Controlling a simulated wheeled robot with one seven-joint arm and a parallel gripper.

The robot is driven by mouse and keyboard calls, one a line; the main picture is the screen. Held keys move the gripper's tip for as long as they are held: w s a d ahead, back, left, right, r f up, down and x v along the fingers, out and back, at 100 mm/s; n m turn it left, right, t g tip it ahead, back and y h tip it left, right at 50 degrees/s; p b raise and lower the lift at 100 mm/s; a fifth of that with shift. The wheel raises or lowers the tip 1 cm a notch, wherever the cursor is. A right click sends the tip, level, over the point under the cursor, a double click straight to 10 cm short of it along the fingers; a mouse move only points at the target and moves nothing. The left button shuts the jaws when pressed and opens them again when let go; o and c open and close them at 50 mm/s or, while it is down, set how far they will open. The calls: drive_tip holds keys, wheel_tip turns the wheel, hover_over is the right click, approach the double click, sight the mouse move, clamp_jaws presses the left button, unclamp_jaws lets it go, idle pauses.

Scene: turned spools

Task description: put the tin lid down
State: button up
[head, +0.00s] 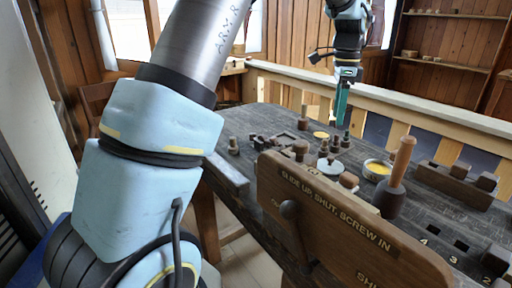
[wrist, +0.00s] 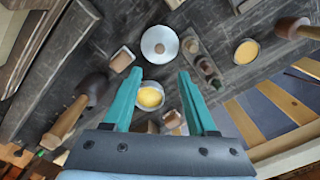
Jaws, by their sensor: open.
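The tin lid (head: 331,169) is a pale grey disc that appears to lie flat on the dark table, with spools just behind it. In the wrist view the lid (wrist: 153,37) shows a brown round knob at its centre, beyond my fingertips. My gripper (head: 342,122) has green fingers pointing down above the far part of the table. In the wrist view my gripper (wrist: 162,74) is open with nothing held between the fingers. A round tin (head: 378,169) with yellow contents stands right of the lid. A second yellow round (wrist: 150,97) shows between my fingers, lower down.
A wooden board with lettering (head: 340,225) stands at the front and hides part of the table. A dark piece with a tall wooden handle (head: 402,160) stands right of the tin. A spool rack (wrist: 206,68) is beside the lid. A railing (head: 420,105) runs behind.

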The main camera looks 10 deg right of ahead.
drive_tip(key=a+f+n, duration=0.1)
drive_tip(key=a+n, duration=0.2)
drive_tip(key=a, duration=0.4)
drive_tip(key=a+f+n, duration=0.2)
drive_tip(key=a+n, duration=0.1)
drive_tip(key=a, duration=0.4)
drive_tip(key=a+f+n, duration=0.1)
drive_tip(key=a+n, duration=0.3)
drive_tip(key=a, duration=0.3)
drive_tip(key=shift+s+a+f+t, duration=0.15)
drive_tip(key=shift+a+f+t, duration=0.2)
drive_tip(key=shift+t, duration=0.05)
drive_tip(key=s+a+f+n, duration=0.2)
drive_tip(key=s+a+n, duration=0.3)
drive_tip(key=a, duration=0.2)
drive_tip(key=s+a+f+n, duration=0.3)
drive_tip(key=s+a+n, duration=0.2)
drive_tip(key=a, duration=0.3)
drive_tip(key=shift+s+t, duration=0.35)
drive_tip(key=shift+t, duration=0.05)
drive_tip(key=shift+r+p, duration=0.8)
drive_tip(key=shift+p, duration=0.05)
